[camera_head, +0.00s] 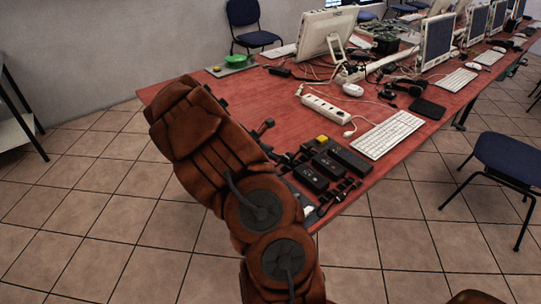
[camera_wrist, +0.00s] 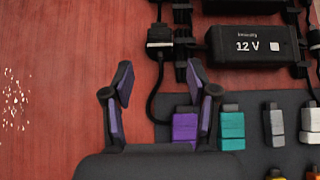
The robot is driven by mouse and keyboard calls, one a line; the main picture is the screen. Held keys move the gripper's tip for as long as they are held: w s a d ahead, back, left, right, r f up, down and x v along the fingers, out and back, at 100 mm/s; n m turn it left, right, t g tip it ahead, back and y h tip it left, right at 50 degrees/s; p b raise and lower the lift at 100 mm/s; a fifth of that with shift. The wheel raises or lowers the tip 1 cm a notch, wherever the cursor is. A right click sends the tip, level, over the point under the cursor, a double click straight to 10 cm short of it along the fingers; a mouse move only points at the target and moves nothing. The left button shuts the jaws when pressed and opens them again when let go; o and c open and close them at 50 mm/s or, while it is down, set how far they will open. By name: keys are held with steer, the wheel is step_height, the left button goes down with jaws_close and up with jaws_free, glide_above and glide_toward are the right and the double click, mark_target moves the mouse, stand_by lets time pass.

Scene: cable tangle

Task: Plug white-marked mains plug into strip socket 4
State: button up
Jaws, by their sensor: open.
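My gripper (camera_wrist: 158,78) is open and empty over the red table in the wrist view. A black plug-like piece (camera_wrist: 160,38) with a pale band and a cable lies just beyond the fingertips. A black adapter (camera_wrist: 250,45) labelled 12 V bears a white square, to the right of the fingers. I cannot tell which piece is the white-marked mains plug. The white power strip (camera_head: 326,108) lies on the table in the head view; its socket numbers are too small to read. In the head view my arm hides the table's near left part, and the fingers are not clear there.
A dark mat (camera_wrist: 252,157) carries purple (camera_wrist: 186,126), teal (camera_wrist: 231,130), grey (camera_wrist: 273,122) and white (camera_wrist: 308,122) blocks, close to the right finger. Several black adapters (camera_head: 312,179) crowd the table's near edge. A keyboard (camera_head: 388,134) lies right of the strip.

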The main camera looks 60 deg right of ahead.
steer(key=b+x, duration=0.1)
steer(key=x, duration=0.2)
steer(key=shift+a, duration=0.15)
steer(key=shift+b+x, duration=0.4)
steer(key=shift+x, duration=1.2)
steer(key=shift+r, duration=0.1)
jaws_close()
step_height(320, 180, up, 7)
steer(key=p, duration=0.5)
steer(key=shift+p, duration=0.35)
